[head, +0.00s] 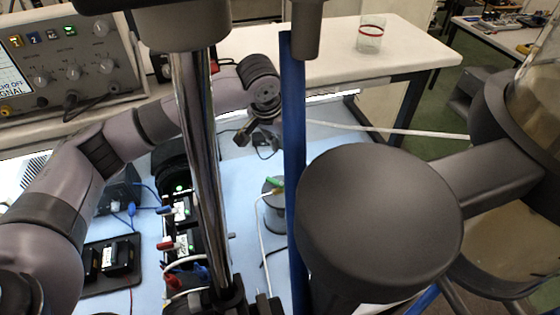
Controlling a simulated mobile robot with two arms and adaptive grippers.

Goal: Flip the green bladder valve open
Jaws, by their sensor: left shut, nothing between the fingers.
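A small green lever (276,187), which looks like the bladder valve, sits on top of a dark round fitting (274,206) on the light blue surface. A white tube runs down beside it. The blue upright bar stands just to its right. My left gripper (262,146) is small and dark in the view, above and behind the green lever in the picture, apart from it. It is shut and empty. My right gripper is not in view.
A chrome post (200,150) and a blue bar (292,150) stand in the foreground. A large dark grey body (380,225) blocks the right. Dark modules with cables (180,212) lie left. A glass jar (371,35) stands on the back bench (320,65).

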